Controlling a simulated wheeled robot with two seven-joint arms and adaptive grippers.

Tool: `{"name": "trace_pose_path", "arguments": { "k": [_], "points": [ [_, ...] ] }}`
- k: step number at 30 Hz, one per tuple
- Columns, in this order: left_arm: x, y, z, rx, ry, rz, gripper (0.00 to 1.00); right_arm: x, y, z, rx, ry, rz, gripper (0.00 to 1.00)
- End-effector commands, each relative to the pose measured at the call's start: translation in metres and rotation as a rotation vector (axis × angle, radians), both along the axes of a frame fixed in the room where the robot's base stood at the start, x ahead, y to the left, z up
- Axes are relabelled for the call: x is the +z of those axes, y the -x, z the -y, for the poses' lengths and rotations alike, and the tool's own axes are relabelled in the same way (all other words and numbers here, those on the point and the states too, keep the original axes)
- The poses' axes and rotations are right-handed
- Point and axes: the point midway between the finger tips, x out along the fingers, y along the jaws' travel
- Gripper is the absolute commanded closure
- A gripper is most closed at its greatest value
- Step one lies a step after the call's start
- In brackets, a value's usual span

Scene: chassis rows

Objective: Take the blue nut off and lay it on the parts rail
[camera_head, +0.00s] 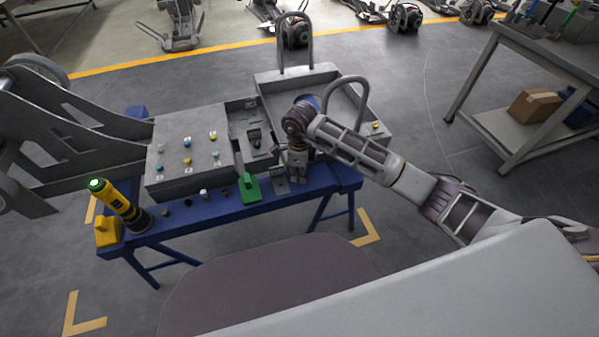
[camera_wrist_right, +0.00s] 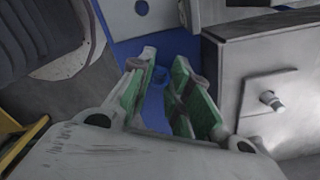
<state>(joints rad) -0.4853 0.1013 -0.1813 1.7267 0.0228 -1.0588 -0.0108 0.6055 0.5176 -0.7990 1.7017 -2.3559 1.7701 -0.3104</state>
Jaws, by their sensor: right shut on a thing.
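My right gripper (camera_head: 298,178) points down over the blue parts rail (camera_head: 262,193), at the front of the bench and right of the green block. In the right wrist view its green-padded fingers (camera_wrist_right: 163,92) stand a little apart. A small round blue piece (camera_wrist_right: 158,75) shows between the tips; it looks like the blue nut, though it is hard to separate from the blue rail (camera_wrist_right: 125,52) behind. On the grey panel (camera_head: 205,118) at left sit several small coloured nuts, one bluish (camera_head: 159,168). My left gripper is not in view.
A green block (camera_head: 249,187) and several small dark and pale parts sit along the rail. A yellow torch-like tool (camera_head: 118,205) and a yellow block (camera_head: 107,231) stand at its left end. A grey chassis tray with hoop handles (camera_head: 345,92) rises behind my right gripper.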

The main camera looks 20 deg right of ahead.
Motion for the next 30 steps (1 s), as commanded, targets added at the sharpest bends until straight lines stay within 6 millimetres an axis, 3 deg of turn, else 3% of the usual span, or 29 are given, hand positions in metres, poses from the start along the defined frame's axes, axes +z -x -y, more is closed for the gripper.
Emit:
{"name": "trace_pose_path", "arguments": {
  "k": [30],
  "points": [
    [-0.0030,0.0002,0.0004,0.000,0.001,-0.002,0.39,-0.0070,0.0001,0.0001,0.000,0.000,0.000,0.98]
  ]
}}
